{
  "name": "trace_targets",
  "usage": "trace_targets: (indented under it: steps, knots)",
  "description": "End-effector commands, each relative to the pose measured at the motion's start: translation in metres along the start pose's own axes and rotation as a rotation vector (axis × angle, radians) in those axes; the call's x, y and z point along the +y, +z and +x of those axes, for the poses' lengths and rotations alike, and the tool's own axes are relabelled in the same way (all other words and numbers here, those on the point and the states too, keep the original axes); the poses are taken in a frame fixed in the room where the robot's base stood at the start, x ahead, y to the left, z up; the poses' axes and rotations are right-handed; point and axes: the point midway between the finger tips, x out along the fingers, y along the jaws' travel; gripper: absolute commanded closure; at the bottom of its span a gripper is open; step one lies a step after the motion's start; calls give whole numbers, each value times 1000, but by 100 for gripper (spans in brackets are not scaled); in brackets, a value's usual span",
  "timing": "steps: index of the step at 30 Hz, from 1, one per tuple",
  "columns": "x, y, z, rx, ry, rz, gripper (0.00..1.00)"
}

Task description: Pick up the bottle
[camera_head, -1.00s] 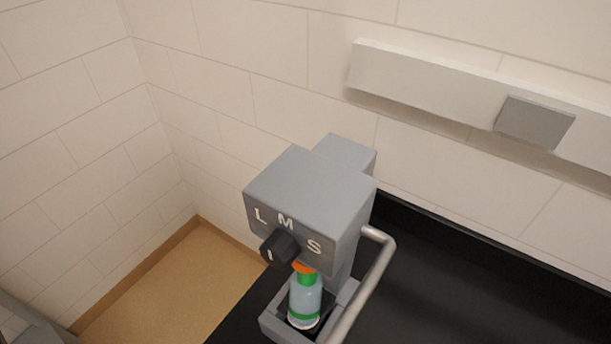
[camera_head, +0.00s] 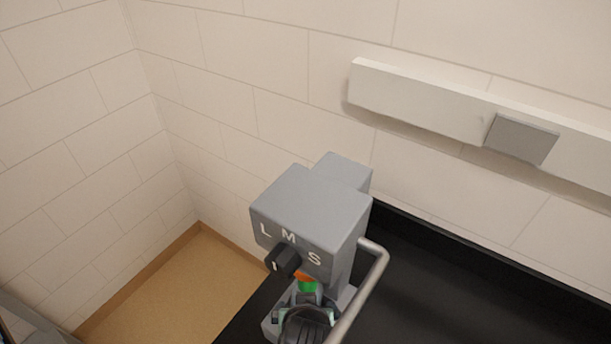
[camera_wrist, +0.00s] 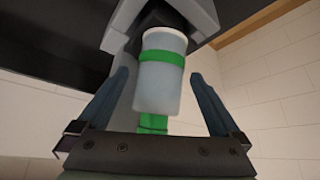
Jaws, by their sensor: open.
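The bottle is pale blue with green bands. In the head view its green neck (camera_head: 308,286) shows under the orange outlet of the grey tap machine (camera_head: 310,212), and my gripper hides its lower part. In the wrist view the bottle (camera_wrist: 158,88) appears bottom-up in the picture, with its base by the machine's grey holder. My gripper (camera_head: 306,307) is in front of the holder, open. In the wrist view its two blue-grey fingers stand on either side of the bottle, with gaps showing on both sides.
A black knob (camera_head: 283,261) sits on the machine's front beside the letters L, M, S. A bent metal bar (camera_head: 366,290) runs along the machine's right side, close to my gripper. The black counter (camera_head: 440,290) to the right is clear.

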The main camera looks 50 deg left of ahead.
Motion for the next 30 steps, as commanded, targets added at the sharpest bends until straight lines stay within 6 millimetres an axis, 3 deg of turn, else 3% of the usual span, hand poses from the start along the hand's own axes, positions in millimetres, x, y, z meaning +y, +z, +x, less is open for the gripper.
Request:
trace_targets:
  steps: [2, 14, 30]
  knots:
    - [0, -9, 4, -2, 0, -1, 0]
    - [0, -6, 16, 0, 1, 0, 0]
    - [0, -5, 15, -1, 1, 0, 95]
